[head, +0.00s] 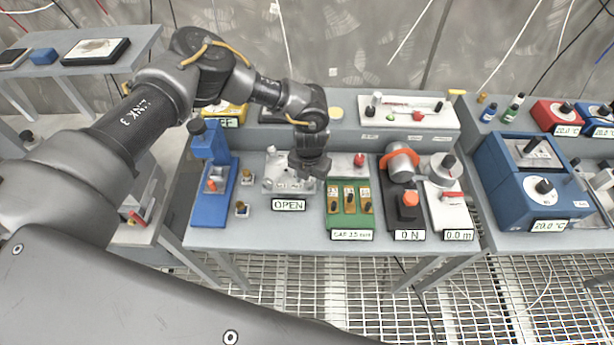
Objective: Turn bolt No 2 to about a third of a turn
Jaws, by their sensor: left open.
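My left arm comes in from the left, and its gripper (309,168) points down over the right side of a pale metal block (276,182) with an "OPEN" label in front. The gripper is open, and it hides part of the block's right side. Small bolt-like parts show on the block, but their numbers are too small to read, so I cannot tell which is bolt No 2. I cannot tell whether the fingers touch anything. My right gripper is not in view.
A blue stand (210,190) is left of the block. A green board (349,208) with brass parts stands close on its right, then a dark fixture with an orange cylinder (402,163). Two small brass pieces lie on the table (262,238). A blue machine (530,185) stands farther right.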

